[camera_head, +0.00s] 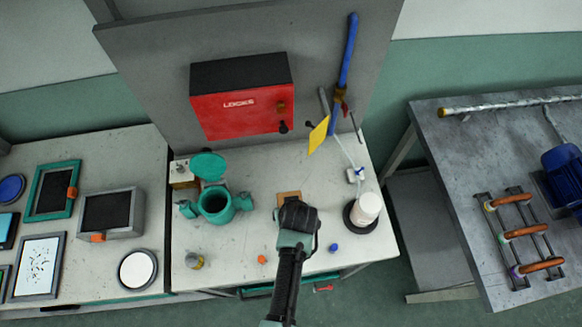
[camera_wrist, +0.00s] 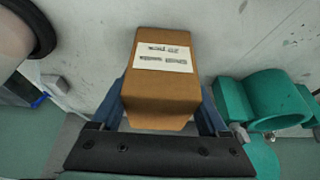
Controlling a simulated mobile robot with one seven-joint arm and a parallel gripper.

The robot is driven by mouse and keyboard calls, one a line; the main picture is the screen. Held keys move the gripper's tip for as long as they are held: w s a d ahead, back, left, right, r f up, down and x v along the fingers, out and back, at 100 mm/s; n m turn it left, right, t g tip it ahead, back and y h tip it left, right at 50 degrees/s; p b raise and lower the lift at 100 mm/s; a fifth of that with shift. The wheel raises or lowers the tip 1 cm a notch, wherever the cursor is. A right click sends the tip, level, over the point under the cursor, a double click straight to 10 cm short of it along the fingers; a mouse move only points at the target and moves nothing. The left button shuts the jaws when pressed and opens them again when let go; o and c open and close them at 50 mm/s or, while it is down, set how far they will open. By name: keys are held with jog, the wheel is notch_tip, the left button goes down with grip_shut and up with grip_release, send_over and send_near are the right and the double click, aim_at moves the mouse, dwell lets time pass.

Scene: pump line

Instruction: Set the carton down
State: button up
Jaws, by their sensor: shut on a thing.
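The carton (camera_wrist: 160,92) is a brown box with a white printed label. In the wrist view it sits between the two fingers of my gripper (camera_wrist: 165,115), which is shut on it. In the head view the carton (camera_head: 289,197) shows just beyond my gripper (camera_head: 292,205), over the middle of the white bench (camera_head: 300,170). My wrist hides most of it there. I cannot tell whether its underside touches the bench top.
A teal pump housing (camera_head: 215,205) with a raised lid stands left of my gripper. A white cylinder on a dark round base (camera_head: 367,208) stands to the right. A red lock box (camera_head: 240,97) is on the panel behind. Small orange and blue knobs lie near the front edge.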

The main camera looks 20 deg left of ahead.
jog(key=shift+f, duration=0.15)
jog(key=o, duration=1.6)
jog(key=shift+c, duration=0.2)
jog(key=v, duration=1.2)
jog(key=shift+r+p, duration=0.25)
jog(key=shift+p, duration=0.05)
jog(key=shift+a, duration=0.1)
